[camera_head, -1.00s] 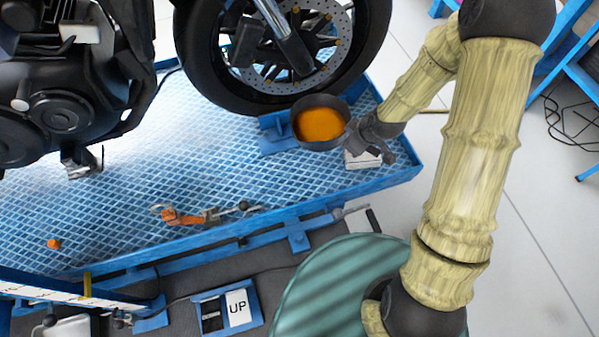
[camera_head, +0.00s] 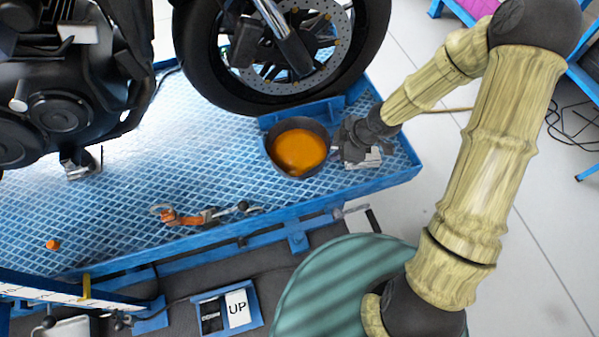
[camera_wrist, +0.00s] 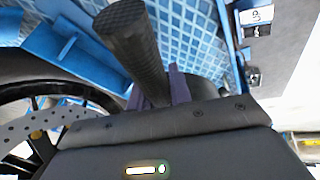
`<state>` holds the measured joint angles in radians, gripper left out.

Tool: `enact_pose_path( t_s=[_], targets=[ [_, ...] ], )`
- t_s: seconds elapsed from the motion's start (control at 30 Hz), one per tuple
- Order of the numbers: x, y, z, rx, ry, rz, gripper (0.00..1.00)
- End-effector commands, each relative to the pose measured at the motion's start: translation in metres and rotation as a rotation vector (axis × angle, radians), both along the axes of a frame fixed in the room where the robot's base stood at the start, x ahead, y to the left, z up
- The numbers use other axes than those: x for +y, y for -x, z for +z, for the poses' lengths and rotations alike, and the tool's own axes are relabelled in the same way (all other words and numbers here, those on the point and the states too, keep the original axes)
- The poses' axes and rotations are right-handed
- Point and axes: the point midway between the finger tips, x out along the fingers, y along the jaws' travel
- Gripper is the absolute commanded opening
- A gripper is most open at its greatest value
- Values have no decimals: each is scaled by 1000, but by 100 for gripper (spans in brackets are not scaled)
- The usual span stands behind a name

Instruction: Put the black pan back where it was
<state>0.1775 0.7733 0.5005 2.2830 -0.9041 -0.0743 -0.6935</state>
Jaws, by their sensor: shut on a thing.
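The black pan (camera_head: 272,160) is round, with an orange inside, and shows in the head view over the right end of the blue platform, just in front of the motorcycle's front wheel. I cannot tell whether it touches the platform. My gripper (camera_head: 344,146) is at its right side, shut on it. In the wrist view, a black textured cylinder (camera_wrist: 130,40), which looks like the pan's handle, stands at the purple fingers of my gripper (camera_wrist: 160,90). The pan's bowl is mostly hidden there.
The blue lift platform (camera_head: 150,190) holds the motorcycle wheel (camera_head: 215,80) close behind the pan. A blue bracket (camera_head: 310,110) is at the pan's far edge. An orange strap tool (camera_head: 185,218) lies left. The platform between is clear.

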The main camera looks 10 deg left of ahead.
Motion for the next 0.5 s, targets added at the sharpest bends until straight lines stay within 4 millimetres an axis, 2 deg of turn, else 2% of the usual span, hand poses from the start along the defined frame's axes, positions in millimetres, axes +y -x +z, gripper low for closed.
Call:
enact_pose_path(
  t_s=[0.17, 0.4, 0.5],
  targets=[
    [0, 0, -15, 0, 0, -1, 0],
    [1, 0, -57, 0, 0, 1, 0],
    [0, -1, -63, -1, -1, -2, 0]
  ],
)
